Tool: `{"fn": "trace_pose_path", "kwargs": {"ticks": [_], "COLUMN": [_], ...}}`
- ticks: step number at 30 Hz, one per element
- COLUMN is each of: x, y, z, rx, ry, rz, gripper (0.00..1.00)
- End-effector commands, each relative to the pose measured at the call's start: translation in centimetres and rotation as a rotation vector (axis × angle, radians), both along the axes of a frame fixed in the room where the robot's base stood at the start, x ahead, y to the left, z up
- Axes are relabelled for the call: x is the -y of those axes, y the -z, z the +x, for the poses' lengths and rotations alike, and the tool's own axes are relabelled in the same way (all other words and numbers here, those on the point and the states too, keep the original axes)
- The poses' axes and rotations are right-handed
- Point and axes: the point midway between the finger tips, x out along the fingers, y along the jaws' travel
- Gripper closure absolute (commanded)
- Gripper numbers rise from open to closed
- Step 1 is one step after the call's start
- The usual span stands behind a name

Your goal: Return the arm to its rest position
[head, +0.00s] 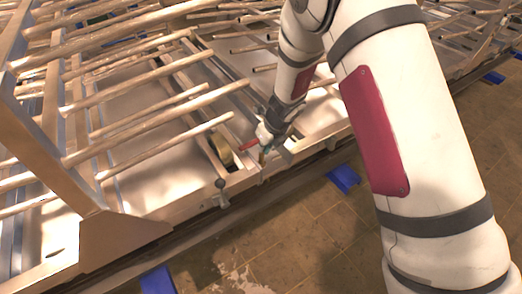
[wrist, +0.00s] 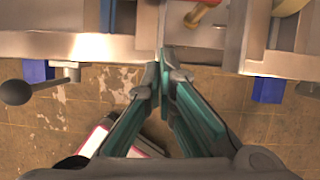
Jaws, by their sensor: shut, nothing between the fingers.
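My white arm with dark bands and red panels crosses the right half of the head view and reaches down to the metal frame (head: 160,213). In the wrist view my gripper (wrist: 163,66) has its two greenish-grey fingers together, with nothing between them. Its fingertips appear at the near edge of the frame in that view; I cannot tell whether they touch it. In the head view my gripper is small and partly hidden at the frame's edge, close to a red-handled part (head: 248,146).
Long metal rods (head: 150,122) project over the frame. A round knob (wrist: 15,92) sticks out from the frame's edge; it also shows in the head view (head: 220,183). Blue blocks (head: 343,178) sit along the frame's foot. The tiled floor (head: 300,235) in front is clear.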

Motion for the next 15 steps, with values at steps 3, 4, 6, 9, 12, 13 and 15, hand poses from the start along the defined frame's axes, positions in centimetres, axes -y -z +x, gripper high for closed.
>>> {"fn": "trace_pose_path", "kwargs": {"ticks": [3,4,6,9,12,13,15], "x": [0.1,0.1,0.1,0.2,0.3,0.3,0.5], "y": [-0.6,-0.6,-0.7,-1.2,-3.3,-4.3,-6.9], "z": [-0.2,-0.2,-0.2,-0.2,-0.4,-0.5,-1.0], "rx": [0.0,0.0,0.0,0.006,0.03,0.041,0.072], "ry": [0.0,0.0,0.0,-0.015,-0.082,-0.116,-0.209], "rz": [0.0,0.0,0.0,0.001,0.003,0.002,-0.001], "gripper": [1.0,1.0,1.0,1.0,1.0,1.0,1.0]}}
